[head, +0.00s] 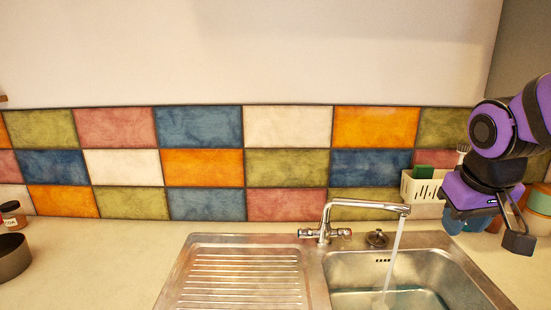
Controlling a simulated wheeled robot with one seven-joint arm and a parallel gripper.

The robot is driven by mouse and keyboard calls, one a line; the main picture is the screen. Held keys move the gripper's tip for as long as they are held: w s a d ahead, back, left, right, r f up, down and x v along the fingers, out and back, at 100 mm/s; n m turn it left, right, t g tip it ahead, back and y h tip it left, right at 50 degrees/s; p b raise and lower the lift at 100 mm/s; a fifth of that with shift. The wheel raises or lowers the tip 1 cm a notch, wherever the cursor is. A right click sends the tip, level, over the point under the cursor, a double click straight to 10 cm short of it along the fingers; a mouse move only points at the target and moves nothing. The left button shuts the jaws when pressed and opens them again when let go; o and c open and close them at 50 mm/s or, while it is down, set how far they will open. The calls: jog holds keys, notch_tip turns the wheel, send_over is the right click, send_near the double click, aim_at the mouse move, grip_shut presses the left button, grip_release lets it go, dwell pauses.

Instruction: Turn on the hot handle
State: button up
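A chrome faucet (326,212) stands at the back edge of the sink, with its spout reaching right over the basin. Water (391,265) is running from the spout. The faucet has a left handle (306,233) and a right handle (343,232), both small, with coloured tips. The tip colours are too small to tell which handle is hot. My gripper (485,232) is at the right, well apart from the faucet and its handles. Its dark fingers are spread, and it appears empty.
A steel sink basin (455,285) holds some water, with a ribbed drainboard (235,275) at its left. A cream caddy (421,187) with a green sponge (423,171) stands behind, near my gripper. A jar (13,214) and dark pot (12,256) are far left.

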jog(key=s+r+t+y, duration=0.1)
jog(key=s+r, duration=0.4)
jog(key=s, duration=0.4)
jog(key=shift+a+r+t, duration=0.3)
jog(key=shift+r+t, duration=0.05)
jog(key=shift+t, duration=0.05)
